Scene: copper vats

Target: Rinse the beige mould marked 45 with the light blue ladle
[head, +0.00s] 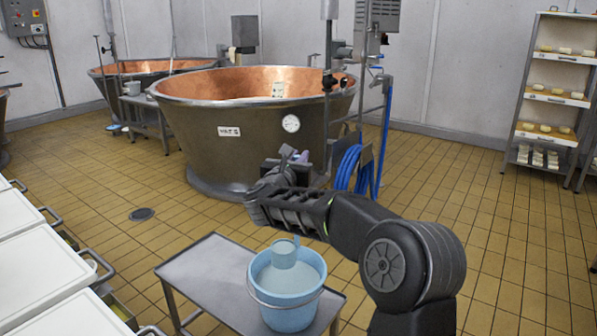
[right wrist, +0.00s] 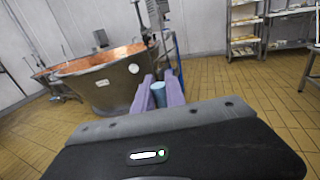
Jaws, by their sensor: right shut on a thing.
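The light blue ladle (head: 285,253) shows its cup over the pale surface inside the blue bucket (head: 292,307); I cannot tell whether the cup touches it. My right gripper (head: 292,155) is above and behind the bucket in the head view, and my arm hides what lies between it and the cup. In the right wrist view the lavender fingers (right wrist: 160,92) are shut on a light blue piece, which looks like the ladle's handle. I cannot make out a beige mould marked 45 in either view. My left gripper is out of view.
The bucket stands on a small grey metal table (head: 212,262). A large copper vat (head: 215,135) stands behind it, with blue hoses (head: 350,168) at its right. White-topped units (head: 35,262) line the left. A shelf rack (head: 550,95) stands far right. Tiled floor at right is clear.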

